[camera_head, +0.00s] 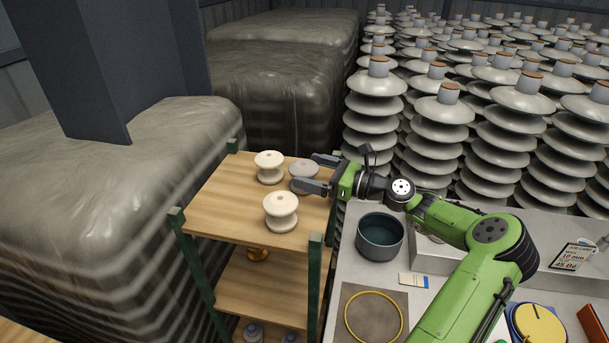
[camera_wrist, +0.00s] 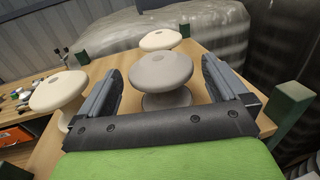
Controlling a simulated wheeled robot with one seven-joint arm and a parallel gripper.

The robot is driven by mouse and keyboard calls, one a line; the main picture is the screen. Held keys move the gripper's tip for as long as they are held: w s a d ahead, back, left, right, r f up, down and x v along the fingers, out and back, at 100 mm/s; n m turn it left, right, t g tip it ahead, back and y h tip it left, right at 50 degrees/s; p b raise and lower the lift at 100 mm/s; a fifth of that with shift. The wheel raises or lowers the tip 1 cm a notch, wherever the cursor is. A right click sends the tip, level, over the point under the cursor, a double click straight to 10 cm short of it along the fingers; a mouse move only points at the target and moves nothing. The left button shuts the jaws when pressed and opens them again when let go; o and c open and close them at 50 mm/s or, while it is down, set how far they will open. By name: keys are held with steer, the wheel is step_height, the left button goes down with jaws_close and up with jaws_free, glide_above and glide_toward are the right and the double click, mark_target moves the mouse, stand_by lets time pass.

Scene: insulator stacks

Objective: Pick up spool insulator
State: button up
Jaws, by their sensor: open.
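Three spool insulators stand upright on the top board of a wooden shelf rack (camera_head: 226,207). A grey spool (camera_head: 304,172) is at the right edge, partly hidden by my gripper. A cream spool (camera_head: 269,166) stands to its left, and another cream spool (camera_head: 281,211) stands nearer the front. My gripper (camera_head: 313,172) is open, its fingers on either side of the grey spool. In the wrist view the grey spool (camera_wrist: 161,74) sits between the two fingers, with a visible gap on the right. The cream spools (camera_wrist: 60,90) and (camera_wrist: 161,40) are outside the fingers.
Green corner posts (camera_head: 314,285) rise at the shelf's corners. A grey workbench (camera_head: 352,270) with a dark bowl (camera_head: 379,240) and a yellow ring (camera_head: 373,318) is to the right. Wrapped pallets (camera_head: 90,220) stand left, tall insulator stacks (camera_head: 375,110) behind.

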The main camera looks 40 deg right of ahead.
steer(key=x, duration=0.2)
steer(key=shift+w+a+f, duration=0.1)
steer(key=shift+w+a, duration=0.05)
steer(key=shift+w, duration=0.2)
steer(key=shift+s, duration=0.2)
steer(key=shift+c, duration=1)
steer(key=c, duration=1.2)
